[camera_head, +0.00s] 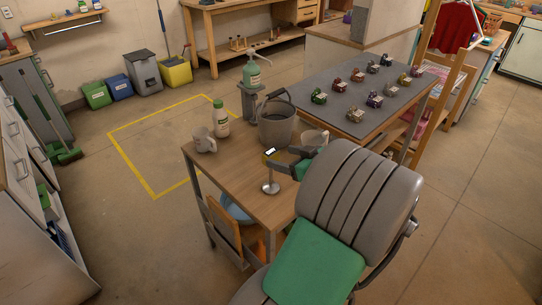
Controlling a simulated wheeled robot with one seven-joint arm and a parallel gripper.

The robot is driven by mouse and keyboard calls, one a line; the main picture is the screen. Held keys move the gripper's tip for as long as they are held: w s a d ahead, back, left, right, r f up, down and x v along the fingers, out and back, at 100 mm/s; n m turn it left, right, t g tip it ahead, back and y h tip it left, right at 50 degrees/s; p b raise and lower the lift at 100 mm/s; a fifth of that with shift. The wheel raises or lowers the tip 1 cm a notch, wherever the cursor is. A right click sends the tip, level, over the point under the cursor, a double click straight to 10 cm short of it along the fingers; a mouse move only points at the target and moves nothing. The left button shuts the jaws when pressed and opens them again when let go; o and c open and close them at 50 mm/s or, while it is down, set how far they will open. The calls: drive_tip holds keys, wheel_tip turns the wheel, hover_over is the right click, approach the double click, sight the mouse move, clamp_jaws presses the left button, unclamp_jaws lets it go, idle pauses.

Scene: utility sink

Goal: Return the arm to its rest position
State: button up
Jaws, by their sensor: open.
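My arm reaches in from the lower right of the head view, with its large grey and green links over the front right of a small wooden table (238,177). My gripper (276,160) is at the arm's far end, above the right part of the tabletop. It is open, and I see nothing held in it. Part of the gripper is hidden behind my own arm. A small metal stand with a round base (270,187) is on the table just below and in front of the gripper.
A grey-topped table (340,82) holds several small items. Floor inside the yellow outline (150,140) is clear.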

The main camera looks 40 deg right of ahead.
drive_tip(key=v, duration=0.3)
drive_tip(key=shift+s+r, duration=0.1)
drive_tip(key=shift+s, duration=0.05)
